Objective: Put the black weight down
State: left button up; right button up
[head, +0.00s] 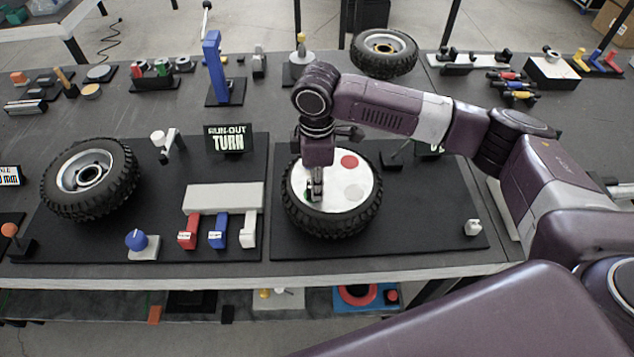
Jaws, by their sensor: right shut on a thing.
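My right gripper (315,198) points straight down over the white disc (338,203) on the wheel with the black tyre (340,225). It is shut on a small dark thing, apparently the black weight, which is mostly hidden between the fingers. Whether the weight touches the disc I cannot tell. My left gripper is not in view.
Left of the wheel are a RUN-OUT TURN sign (228,139), red, blue and white levers below a pale block (224,198), and a blue knob (136,239). Another wheel (90,178) lies far left.

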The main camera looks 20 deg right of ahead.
jog(key=o, duration=1)
jog(key=shift+f, duration=0.1)
notch_tip(320, 180, up, 12)
jog(key=shift+r+b, duration=0.15)
jog(key=shift+b, duration=0.95)
